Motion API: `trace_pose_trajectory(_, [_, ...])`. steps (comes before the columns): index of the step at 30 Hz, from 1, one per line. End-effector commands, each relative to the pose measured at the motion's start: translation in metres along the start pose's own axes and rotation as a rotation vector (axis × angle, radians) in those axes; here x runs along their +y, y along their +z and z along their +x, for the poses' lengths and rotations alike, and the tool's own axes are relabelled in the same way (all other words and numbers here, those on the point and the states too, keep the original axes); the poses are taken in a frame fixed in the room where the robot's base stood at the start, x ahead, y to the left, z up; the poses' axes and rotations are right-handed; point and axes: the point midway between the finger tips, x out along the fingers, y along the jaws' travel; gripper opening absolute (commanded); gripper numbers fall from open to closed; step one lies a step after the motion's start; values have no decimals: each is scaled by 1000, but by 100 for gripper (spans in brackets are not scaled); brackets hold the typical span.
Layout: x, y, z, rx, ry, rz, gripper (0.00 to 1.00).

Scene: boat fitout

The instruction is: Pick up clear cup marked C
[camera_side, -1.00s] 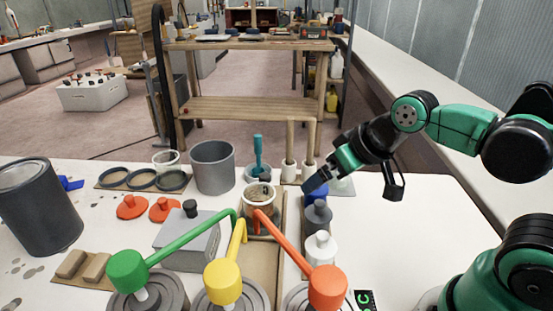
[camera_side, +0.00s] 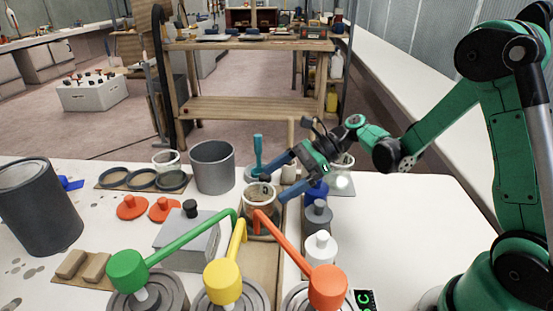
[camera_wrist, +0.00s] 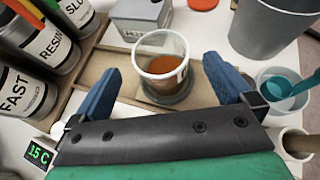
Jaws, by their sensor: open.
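A clear cup with amber liquid (camera_side: 259,197) stands upright in a wooden tray, on a dark round base. It also shows in the wrist view (camera_wrist: 162,66), with a dark mark on its side that I cannot read. My gripper (camera_side: 274,188) is open, with its blue fingers tilted down toward this cup from the right. In the wrist view my gripper (camera_wrist: 160,68) has one finger on each side of the cup, with gaps visible. Other clear cups stand at the back left (camera_side: 167,161) and behind my gripper (camera_side: 343,168); their markings are not readable.
Bottles labelled FAST (camera_wrist: 25,92), RESIN (camera_wrist: 56,48) and SLOW stand near the cup. A grey bucket (camera_side: 212,168) and a teal-handled tool (camera_side: 258,152) are behind it. Green, yellow and orange pump levers (camera_side: 265,226) reach close in front. The right table area is clear.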

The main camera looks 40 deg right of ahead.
Motion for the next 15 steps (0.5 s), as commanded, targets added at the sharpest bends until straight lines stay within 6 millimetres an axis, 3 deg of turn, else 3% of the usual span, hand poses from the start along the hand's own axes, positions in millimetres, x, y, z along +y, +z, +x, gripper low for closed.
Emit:
trace_pose_trajectory(9, [0, 0, 43, 0, 3, 0, 100])
trace_pose_trajectory(15, [0, 0, 52, 0, 0, 0, 100])
